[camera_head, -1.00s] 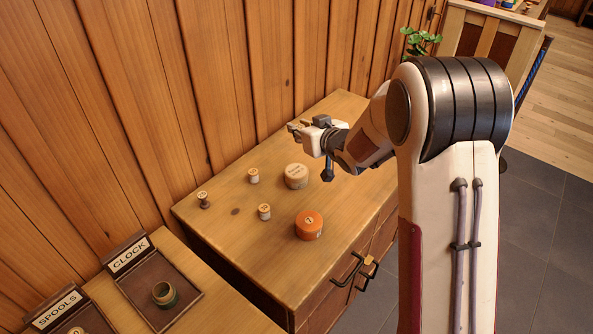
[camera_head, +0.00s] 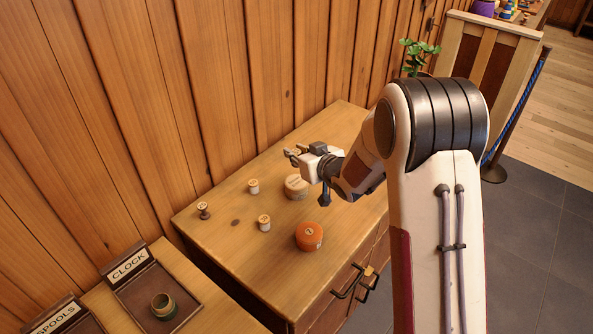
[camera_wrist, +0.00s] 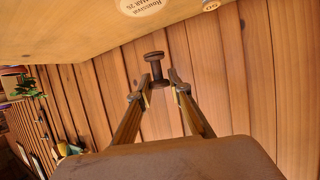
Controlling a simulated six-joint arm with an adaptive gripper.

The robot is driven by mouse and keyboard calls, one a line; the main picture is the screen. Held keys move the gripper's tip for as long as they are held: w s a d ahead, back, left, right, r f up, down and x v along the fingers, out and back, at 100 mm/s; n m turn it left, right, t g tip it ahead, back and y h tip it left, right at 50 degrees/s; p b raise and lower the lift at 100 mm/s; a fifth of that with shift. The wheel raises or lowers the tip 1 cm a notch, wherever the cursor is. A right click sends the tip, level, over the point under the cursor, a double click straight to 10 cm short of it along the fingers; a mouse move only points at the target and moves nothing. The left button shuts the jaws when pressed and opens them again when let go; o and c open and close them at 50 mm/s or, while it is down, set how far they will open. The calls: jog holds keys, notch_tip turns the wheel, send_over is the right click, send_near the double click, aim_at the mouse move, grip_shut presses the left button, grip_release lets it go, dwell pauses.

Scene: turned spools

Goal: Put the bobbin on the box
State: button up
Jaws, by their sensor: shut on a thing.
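A dark brown bobbin (camera_wrist: 154,70) with a flange at each end sits between the fingertips of my gripper (camera_wrist: 160,82) in the wrist view. My gripper (camera_head: 293,155) is shut on it, held in the air over the back of the wooden cabinet. In the head view the bobbin is too small to make out clearly. A round cream box (camera_head: 296,187) with a lettered lid stands on the cabinet top, below my gripper in the picture; its lid (camera_wrist: 143,5) shows at the wrist view's top edge. A round orange box (camera_head: 309,237) stands nearer the front.
Two pale spools (camera_head: 253,186) (camera_head: 264,223) and a darker spool (camera_head: 203,211) stand on the cabinet top (camera_head: 262,262). A tray labelled CLOCK (camera_head: 128,296) holds a greenish ring-like piece (camera_head: 164,306); a SPOOLS tray (camera_head: 88,324) is beside it. A plank wall runs behind.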

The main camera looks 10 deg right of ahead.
jog(key=shift+f, duration=1.3)
jog(key=shift+f, duration=1.85)
jog(key=shift+f, duration=0.2)
jog(key=o, duration=0.8)
jog(key=shift+c, duration=0.2)
jog(key=shift+r, duration=0.1)
jog(key=shift+r, duration=0.15)
jog(key=v, duration=1.2)
